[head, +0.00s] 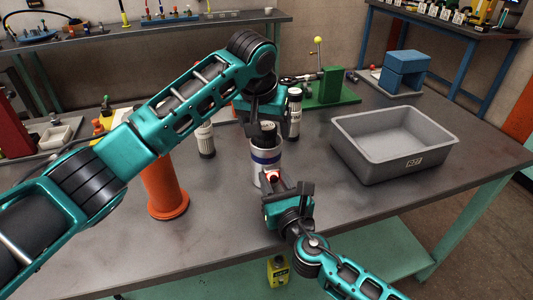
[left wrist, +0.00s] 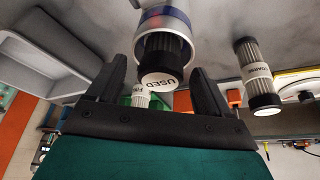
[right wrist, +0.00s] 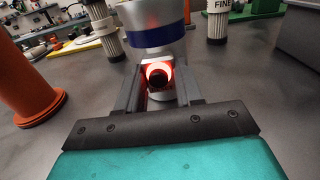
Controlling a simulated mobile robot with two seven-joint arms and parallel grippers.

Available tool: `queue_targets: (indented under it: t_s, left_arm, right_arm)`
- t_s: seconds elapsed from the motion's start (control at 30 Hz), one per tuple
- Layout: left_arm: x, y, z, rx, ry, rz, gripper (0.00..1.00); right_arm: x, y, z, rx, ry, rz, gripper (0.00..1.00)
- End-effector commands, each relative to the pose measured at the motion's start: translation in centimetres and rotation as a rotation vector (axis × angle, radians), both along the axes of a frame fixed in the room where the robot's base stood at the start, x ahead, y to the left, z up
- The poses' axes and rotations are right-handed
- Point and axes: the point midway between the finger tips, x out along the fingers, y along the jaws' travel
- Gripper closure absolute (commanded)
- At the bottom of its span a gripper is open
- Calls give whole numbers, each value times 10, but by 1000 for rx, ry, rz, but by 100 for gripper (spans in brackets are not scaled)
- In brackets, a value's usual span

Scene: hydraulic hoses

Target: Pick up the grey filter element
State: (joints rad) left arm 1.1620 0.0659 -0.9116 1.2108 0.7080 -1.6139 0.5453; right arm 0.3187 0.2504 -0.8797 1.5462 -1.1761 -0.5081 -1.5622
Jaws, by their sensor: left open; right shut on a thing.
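A dark grey pleated filter element with a white "USED" cap (left wrist: 162,80) stands in the white, blue-banded housing (head: 266,160); its dark top (head: 268,127) shows above the rim. My left gripper (head: 262,120) is open above the housing. In the left wrist view its fingers stand on either side of the element, with gaps visible. My right gripper (head: 272,182) is shut on the housing's near side, at a red-lit fitting (right wrist: 158,76). Two pale filter elements stand apart from the housing: one labelled coarse (head: 205,140), the other fine (head: 294,113).
A grey bin (head: 385,165) stands to the right on the table (head: 340,220). An orange cylinder (head: 163,190) stands to the left. A green stand (head: 330,88) and a blue block (head: 403,72) are at the back. The front right of the table is clear.

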Motion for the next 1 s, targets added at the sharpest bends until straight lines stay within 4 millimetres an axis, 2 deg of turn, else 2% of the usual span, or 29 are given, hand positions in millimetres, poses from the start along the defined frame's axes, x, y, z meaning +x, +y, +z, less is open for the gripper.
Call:
queue_targets:
  t_s: [0.27, 1.0]
  left_arm:
    - [2, -1, -5, 0, 0, -1, 20]
    - [1, -1, -4, 0, 0, -1, 90]
  right_arm:
    - [0, 0, 0, 0, 0, 1, 100]
    - [0, 0, 0, 0, 0, 1, 100]
